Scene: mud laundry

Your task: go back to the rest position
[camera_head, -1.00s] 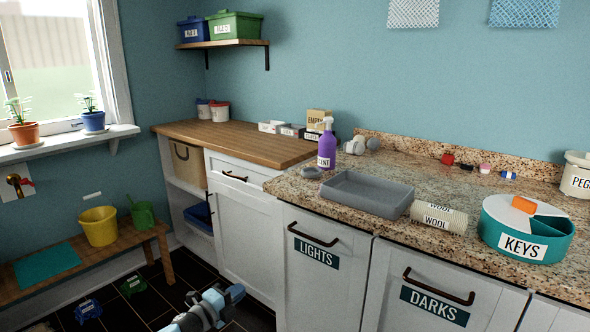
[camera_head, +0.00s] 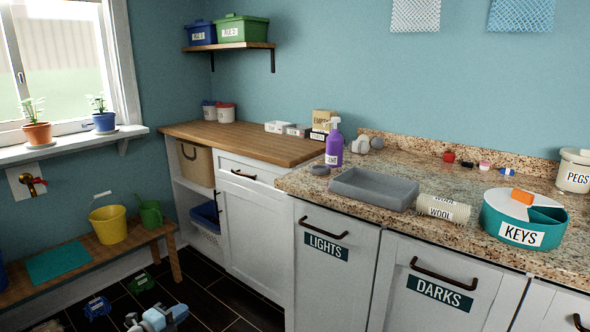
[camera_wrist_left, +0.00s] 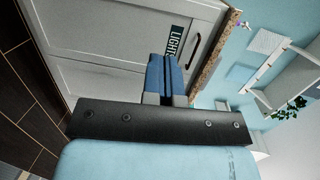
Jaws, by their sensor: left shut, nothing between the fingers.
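My left gripper (camera_head: 160,318) shows at the bottom edge of the head view, low over the dark tiled floor and in front of the cabinets. In the left wrist view its blue fingers (camera_wrist_left: 164,78) are together with nothing between them. They point toward the white cabinet door labelled LIGHTS (camera_wrist_left: 110,40), with no visible contact. My right gripper is in neither view.
The granite counter (camera_head: 440,230) holds a grey tray (camera_head: 372,190), a purple spray bottle (camera_head: 334,148) and a teal KEYS container (camera_head: 522,225). A wooden bench (camera_head: 90,258) with a yellow bucket (camera_head: 108,225) stands left. Blue (camera_head: 97,308) and green (camera_head: 141,282) items lie on the floor.

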